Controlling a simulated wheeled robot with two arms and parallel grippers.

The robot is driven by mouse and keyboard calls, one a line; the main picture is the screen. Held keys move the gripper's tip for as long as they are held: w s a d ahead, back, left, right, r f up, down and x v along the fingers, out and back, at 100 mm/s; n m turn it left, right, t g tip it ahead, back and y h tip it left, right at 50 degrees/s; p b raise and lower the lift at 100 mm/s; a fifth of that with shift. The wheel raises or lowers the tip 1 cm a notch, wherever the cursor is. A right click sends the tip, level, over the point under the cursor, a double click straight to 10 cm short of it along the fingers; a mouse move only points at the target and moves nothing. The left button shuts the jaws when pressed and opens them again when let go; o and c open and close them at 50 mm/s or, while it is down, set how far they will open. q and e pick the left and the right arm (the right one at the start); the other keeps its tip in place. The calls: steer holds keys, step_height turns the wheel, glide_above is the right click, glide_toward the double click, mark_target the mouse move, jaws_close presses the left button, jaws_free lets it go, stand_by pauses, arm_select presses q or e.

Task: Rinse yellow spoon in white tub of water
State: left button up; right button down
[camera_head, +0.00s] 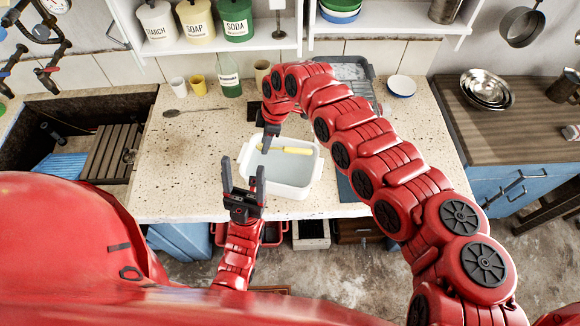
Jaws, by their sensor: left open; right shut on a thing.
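The white tub (318,172) stands near the front edge of the speckled counter and holds pale water (283,170). The yellow spoon (296,151) lies roughly level across the tub's far part, inside its outline. Whether it touches the water I cannot tell. My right gripper (267,148) points down at the spoon's left end and is shut on it; the fingers partly hide that end. My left gripper (242,177) is open and empty, fingers up, in front of the tub's left front corner.
A dark spoon (195,111) lies on the counter at the back left. Cups (198,84) and a green-and-white jar (230,80) stand behind it. A dish rack (348,70) and a white bowl (401,86) are at the back right. The counter left of the tub is clear.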

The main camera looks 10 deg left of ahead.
steer(key=shift+r, duration=0.1)
steer(key=shift+a+p+v, duration=0.2)
steer(key=shift+v, duration=0.7)
steer(key=shift+a+p+v, duration=0.15)
steer(key=shift+a+v, duration=0.05)
steer(key=shift+v, duration=0.75)
steer(key=shift+s+r, duration=0.1)
steer(key=shift+s, duration=0.05)
